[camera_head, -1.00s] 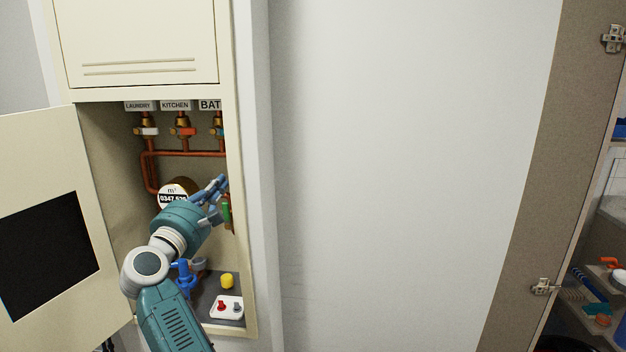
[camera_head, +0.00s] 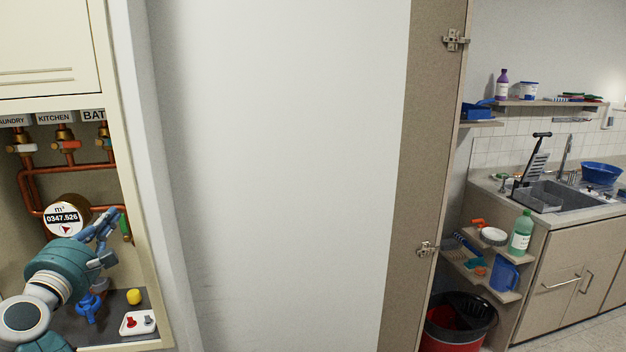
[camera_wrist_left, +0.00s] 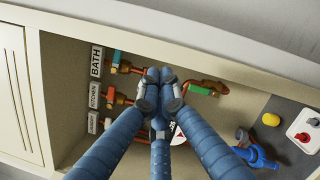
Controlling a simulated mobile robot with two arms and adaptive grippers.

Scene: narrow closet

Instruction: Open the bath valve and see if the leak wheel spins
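The BATH label (camera_head: 93,115) hangs over the bath valve (camera_head: 104,133), partly cut off by the cabinet's right edge in the head view. In the left wrist view, the bath valve's blue handle (camera_wrist_left: 115,60) shows beside its label. The round meter (camera_head: 62,219) reads 0347.526, with a red pointer, the leak wheel (camera_head: 66,229), on its face. My left gripper (camera_head: 117,212) is inside the cabinet, right of the meter. Its fingertips (camera_wrist_left: 158,76) are together and empty, below the bath valve and beside a green handle (camera_wrist_left: 202,91). My right gripper is out of view.
The kitchen valve (camera_head: 67,145), with a red handle, and the laundry valve (camera_head: 22,148), with a white one, sit left of the bath valve. A blue tap (camera_head: 88,307), a yellow cap (camera_head: 134,296) and a switch plate (camera_head: 138,322) are low in the cabinet. The cabinet's right edge is close.

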